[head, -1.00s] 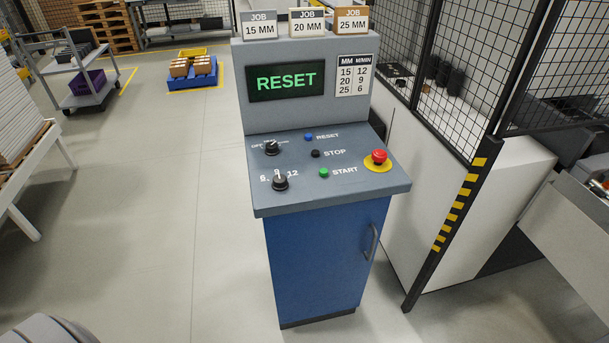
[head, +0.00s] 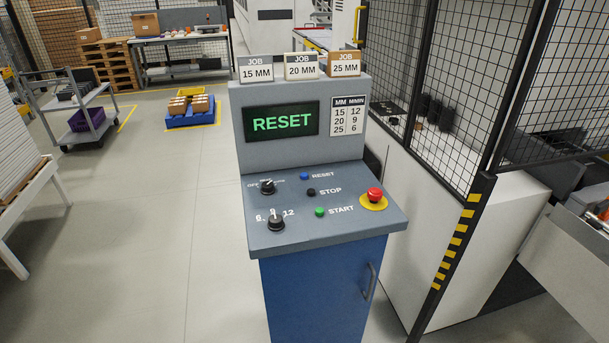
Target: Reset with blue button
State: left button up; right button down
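The blue button (head: 304,176), labelled RESET, sits on the sloped top of the grey and blue control console (head: 330,240). The console's screen (head: 283,122) shows RESET in green letters. Below the blue button are a black STOP button (head: 311,192) and a green START button (head: 320,212). A red emergency button (head: 375,195) on a yellow disc is at the right. Two black rotary knobs, an upper one (head: 267,187) and a lower one (head: 276,223), are at the left. Neither of my grippers is in the head view.
Three job cards, including the 20 MM card (head: 302,66), stand on top of the console. A mesh fence with a striped post (head: 455,245) is close on the right. A cart (head: 85,115) and a white table (head: 35,190) are at the left. The floor (head: 150,250) between is clear.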

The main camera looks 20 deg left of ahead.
pick_arm(q)
grip_shut()
dwell(1.0)
